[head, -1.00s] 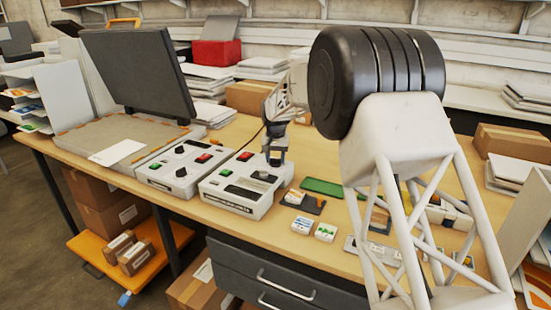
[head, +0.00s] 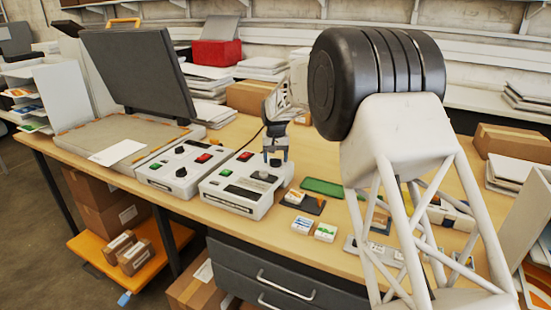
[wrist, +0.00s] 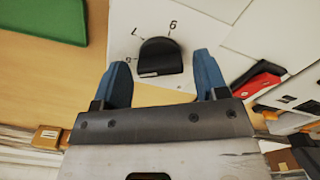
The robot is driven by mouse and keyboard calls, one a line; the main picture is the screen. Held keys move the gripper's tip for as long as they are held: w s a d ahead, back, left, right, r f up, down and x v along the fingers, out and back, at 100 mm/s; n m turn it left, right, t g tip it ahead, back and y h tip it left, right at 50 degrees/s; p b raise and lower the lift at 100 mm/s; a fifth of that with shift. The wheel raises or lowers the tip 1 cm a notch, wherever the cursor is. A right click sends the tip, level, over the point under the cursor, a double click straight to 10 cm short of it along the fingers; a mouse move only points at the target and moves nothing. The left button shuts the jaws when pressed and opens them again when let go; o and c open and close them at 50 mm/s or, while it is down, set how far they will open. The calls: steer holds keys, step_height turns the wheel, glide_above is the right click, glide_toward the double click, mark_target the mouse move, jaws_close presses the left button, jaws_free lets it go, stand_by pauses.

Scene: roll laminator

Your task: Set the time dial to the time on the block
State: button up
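The time dial (wrist: 160,58) is a black round knob with a flat edge and a white mark. It sits on a white panel with printed marks around it, one reading 6. My gripper (wrist: 163,72) is open; its two blue fingers are on either side of the dial's near edge, with gaps, and I cannot tell their height over it. In the head view my gripper (head: 275,156) is above the right control box (head: 230,192). Small printed blocks stand in front: one (head: 295,197) on a dark holder and two (head: 302,225) (head: 325,232) on the table. Their print is too small to read.
A second control box (head: 180,168) with a black knob stands left of the first. A green flat piece (head: 322,187) lies right of the box and also fills the wrist view's upper left (wrist: 45,20). A red-handled tool or switch (wrist: 257,80) is right of the dial.

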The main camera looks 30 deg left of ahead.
mark_target(276, 159)
steer(key=shift+o, duration=0.2)
steer(key=shift+r, duration=0.1)
steer(key=shift+r, duration=3.75)
steer(key=shift+d, duration=0.1)
